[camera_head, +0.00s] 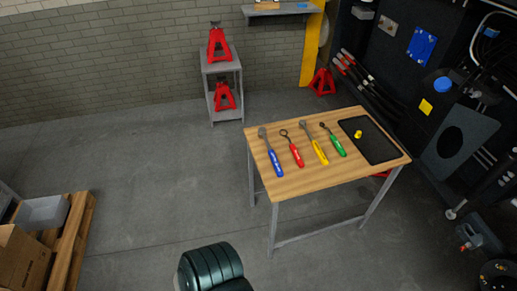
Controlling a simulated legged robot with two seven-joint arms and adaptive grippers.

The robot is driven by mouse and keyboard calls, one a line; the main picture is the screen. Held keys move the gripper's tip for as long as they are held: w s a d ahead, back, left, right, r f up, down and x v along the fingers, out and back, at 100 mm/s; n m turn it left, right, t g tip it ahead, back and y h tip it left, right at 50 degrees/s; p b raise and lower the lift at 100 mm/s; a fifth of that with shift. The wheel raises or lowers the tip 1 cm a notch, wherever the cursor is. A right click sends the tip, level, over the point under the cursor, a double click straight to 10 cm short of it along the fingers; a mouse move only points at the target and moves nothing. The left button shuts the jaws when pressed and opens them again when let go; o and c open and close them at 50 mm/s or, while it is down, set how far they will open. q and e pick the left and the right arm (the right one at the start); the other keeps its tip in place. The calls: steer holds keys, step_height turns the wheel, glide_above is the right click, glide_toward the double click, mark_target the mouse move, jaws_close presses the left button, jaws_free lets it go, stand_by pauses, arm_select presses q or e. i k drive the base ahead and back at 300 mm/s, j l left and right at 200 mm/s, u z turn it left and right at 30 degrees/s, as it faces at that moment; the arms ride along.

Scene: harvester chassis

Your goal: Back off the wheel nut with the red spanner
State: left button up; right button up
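The red spanner (296,155) lies on the wooden table (300,183), between the blue-handled tool (273,160) on its left and the yellow-handled tool (318,151) on its right. Its dark ring-shaped head points to the back left and its red handle to the front. A green-handled tool (337,146) lies further right. I cannot make out a wheel nut for certain. Neither of my grippers shows in the head view.
A black tray (379,152) with a small yellow item (358,134) covers the table's right end. The dark harvester chassis (405,70) stands behind at right. A grey shelf (225,88) holds red jack stands at the back. A wooden pallet (78,240) lies left. Floor left of the table is clear.

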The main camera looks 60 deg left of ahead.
mark_target(299, 163)
steer(key=u, duration=1.7)
steer(key=z, duration=2.25)
steer(key=u, duration=2.25)
